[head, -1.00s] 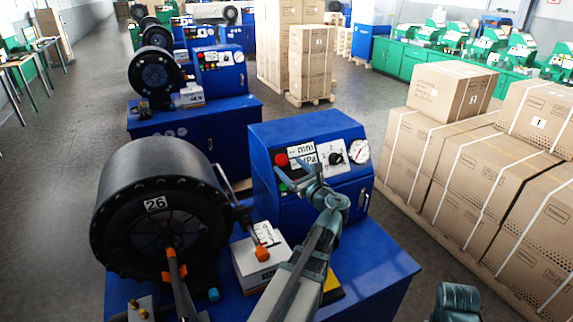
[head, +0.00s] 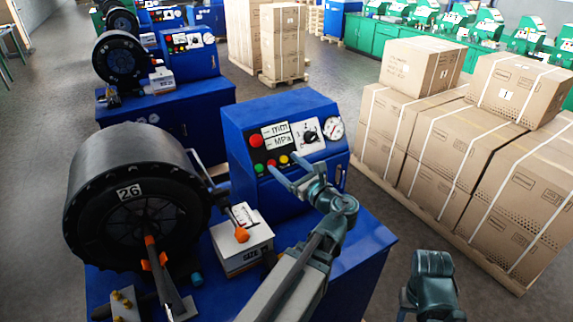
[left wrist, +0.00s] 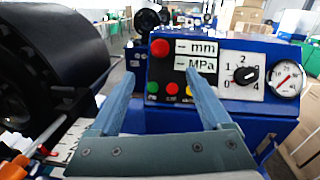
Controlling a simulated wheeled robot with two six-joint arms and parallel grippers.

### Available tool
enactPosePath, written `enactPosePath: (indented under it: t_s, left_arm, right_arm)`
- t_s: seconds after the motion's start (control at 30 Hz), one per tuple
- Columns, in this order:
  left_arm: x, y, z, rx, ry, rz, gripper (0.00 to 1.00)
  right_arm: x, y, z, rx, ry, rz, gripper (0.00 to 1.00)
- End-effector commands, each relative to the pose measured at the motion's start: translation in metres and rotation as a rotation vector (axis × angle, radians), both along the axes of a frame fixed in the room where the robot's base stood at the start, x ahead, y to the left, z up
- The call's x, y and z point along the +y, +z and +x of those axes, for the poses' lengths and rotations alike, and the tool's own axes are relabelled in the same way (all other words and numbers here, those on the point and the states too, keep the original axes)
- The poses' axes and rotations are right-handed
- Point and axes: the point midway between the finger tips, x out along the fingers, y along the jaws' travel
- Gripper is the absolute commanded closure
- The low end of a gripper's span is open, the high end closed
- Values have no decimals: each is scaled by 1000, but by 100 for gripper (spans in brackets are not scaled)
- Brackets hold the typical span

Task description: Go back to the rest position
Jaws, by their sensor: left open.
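My left gripper (head: 284,165) is open and empty, with its two fingers apart in front of the control panel of the blue crimper (head: 277,109). In the left wrist view the two fingers of my left gripper (left wrist: 158,85) frame the panel's lower left part, and nothing is between them. The panel has a red button (head: 256,141), mm and MPa displays, a dial (head: 310,136), a gauge (head: 334,128) and a row of small coloured buttons. The fingertips look close to the small buttons; I cannot tell the exact gap. My right gripper is not visible; only part of my right arm shows at the lower right.
The black crimping head (head: 135,195) marked 26 stands left of my left arm. A white box (head: 242,240) lies on the blue bench beside it. Strapped cartons (head: 490,160) stand on a pallet at right. Bare floor lies between the bench and the cartons.

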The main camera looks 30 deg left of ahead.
Motion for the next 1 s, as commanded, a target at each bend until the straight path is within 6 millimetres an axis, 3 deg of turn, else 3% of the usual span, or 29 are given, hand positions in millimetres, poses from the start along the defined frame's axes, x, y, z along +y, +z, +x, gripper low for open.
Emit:
enactPosePath:
  t_s: [0.3,0.37,0.47,0.67,0.8,1.0]
  left_arm:
    - [-2,-5,0,-17,1,-28,18]
    - [-7,-16,-2,-57,6,-91,18]
    - [-27,-50,-7,-181,34,-296,18]
    - [-110,-148,-34,-472,261,-871,18]
    - [-185,-201,-65,-590,535,-1193,18]
    - [-272,-235,-109,-636,914,-1421,18]
  right_arm:
    - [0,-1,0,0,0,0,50]
    - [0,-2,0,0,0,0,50]
    - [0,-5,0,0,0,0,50]
    - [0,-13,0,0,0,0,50]
    - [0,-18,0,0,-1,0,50]
    - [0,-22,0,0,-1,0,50]
